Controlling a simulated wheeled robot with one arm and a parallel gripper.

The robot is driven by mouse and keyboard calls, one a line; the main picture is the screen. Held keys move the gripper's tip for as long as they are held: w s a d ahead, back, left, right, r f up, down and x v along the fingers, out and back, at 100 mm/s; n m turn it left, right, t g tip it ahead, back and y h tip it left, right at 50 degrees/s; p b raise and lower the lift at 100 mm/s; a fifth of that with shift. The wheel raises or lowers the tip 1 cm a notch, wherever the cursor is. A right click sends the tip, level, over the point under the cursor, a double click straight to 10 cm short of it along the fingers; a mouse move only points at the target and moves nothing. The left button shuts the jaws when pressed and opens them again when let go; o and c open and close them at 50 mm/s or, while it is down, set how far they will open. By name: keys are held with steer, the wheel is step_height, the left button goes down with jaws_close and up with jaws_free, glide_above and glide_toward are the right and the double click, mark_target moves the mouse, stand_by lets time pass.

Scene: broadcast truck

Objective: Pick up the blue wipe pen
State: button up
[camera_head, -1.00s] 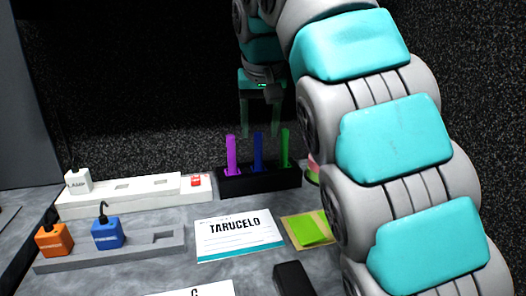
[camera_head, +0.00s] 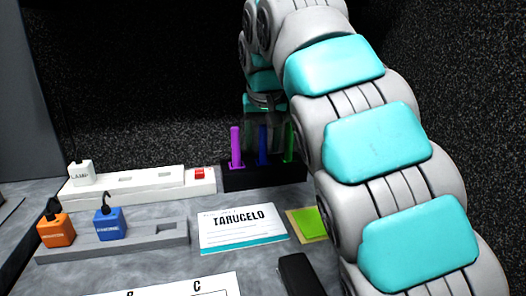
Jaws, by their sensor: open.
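The blue wipe pen (camera_head: 263,146) stands upright in a black holder (camera_head: 262,178) at the back of the desk. A purple pen (camera_head: 236,148) stands to its left and a green pen (camera_head: 289,143) to its right in the same holder. My gripper (camera_head: 264,140) is open, pointing down over the holder, with its dark, see-through-looking fingers around the top of the blue pen's area. I cannot tell whether the fingers touch the pen.
A white power strip (camera_head: 135,181) and a grey strip (camera_head: 148,237) with orange (camera_head: 57,231) and blue (camera_head: 109,226) plugs lie left. A card marked TARUCELO (camera_head: 242,231) and green sticky notes (camera_head: 309,224) lie in front. My arm covers the right side.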

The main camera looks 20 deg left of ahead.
jaws_close()
stand_by(0.3)
steer(key=shift+r, duration=0.15)
stand_by(0.4)
steer(key=shift+r, duration=1.05)
steer(key=r+p, duration=0.2)
steer(key=r, duration=0.1)
steer(key=r+p, duration=0.1)
steer(key=p, duration=0.1)
steer(key=shift+s+d+r, duration=0.1)
steer(key=shift+s+r, duration=0.15)
steer(key=shift+r, duration=0.05)
steer(key=s+d+b, duration=0.1)
steer(key=s+d, duration=0.2)
steer(key=s, duration=0.5)
steer(key=s+d+b, duration=0.2)
steer(key=s+d, duration=0.1)
steer(key=s, duration=0.5)
steer(key=shift+d, duration=0.35)
